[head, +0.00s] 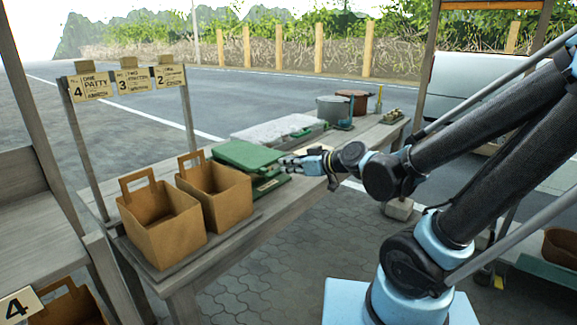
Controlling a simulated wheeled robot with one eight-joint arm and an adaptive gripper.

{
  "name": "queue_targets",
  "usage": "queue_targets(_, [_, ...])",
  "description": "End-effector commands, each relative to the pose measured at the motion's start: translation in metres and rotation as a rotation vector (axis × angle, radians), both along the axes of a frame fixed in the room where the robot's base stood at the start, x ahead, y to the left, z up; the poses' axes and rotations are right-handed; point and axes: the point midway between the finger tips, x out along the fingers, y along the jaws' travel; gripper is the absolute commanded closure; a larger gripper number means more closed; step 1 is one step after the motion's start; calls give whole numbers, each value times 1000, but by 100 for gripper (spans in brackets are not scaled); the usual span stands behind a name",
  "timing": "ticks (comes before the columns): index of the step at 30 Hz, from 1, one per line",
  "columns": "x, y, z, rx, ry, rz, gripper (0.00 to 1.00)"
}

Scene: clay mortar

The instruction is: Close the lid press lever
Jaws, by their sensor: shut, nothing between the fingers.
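The green press (246,154) sits on the long wooden table, just right of the paper bags. Its broad green lid lies over a lower green base (270,186), with a dark gap showing between them at the right side. I cannot make out a separate lever; it may be hidden by my gripper or too small to see. My gripper (285,164) is shut and empty, reaching in from the right at the press's right edge. Its fingertips are close to the lid edge; I cannot tell whether they touch it.
Two open brown paper bags (160,224) (215,192) stand left of the press. A grey-white slab (272,131) lies behind it. A grey pot (333,109) and a brown pot (352,99) stand at the table's far end. A rack with order tickets (134,81) rises at left.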

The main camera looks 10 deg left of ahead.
Motion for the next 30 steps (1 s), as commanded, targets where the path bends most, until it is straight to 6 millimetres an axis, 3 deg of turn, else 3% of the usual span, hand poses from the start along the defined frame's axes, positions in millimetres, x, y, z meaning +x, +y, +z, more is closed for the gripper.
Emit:
queue_targets(12, [-1, 0, 4, 0, 0, 1, 100])
queue_targets(25, [-4, 5, 40, 1, 0, 12, 100])
queue_targets(30, [-13, -13, 31, 1, 2, 11, 100])
